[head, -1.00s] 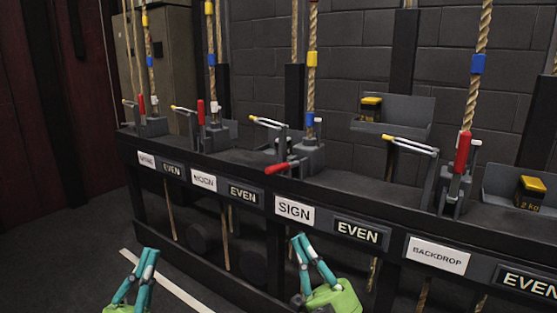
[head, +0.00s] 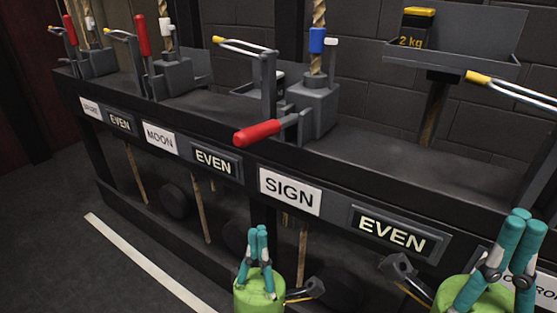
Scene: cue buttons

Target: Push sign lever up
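The sign lever (head: 258,133) has a red handle and sticks out low and forward from its grey rope-lock block above the white SIGN label (head: 290,192). My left gripper (head: 257,232) has teal fingers with their tips together. It is empty, below the SIGN label and well below the red handle, apart from it. My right gripper (head: 528,217) is at the lower right, in front of the BACKDROP label, which it partly covers. Its fingertips are also together, with nothing between them.
An EVEN sign (head: 392,234) is right of the SIGN label. The moon lever (head: 142,35) and spare lever (head: 69,28) stand upright to the left. A 2 kg weight (head: 416,27) sits in a tray at upper right. Open floor lies at lower left.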

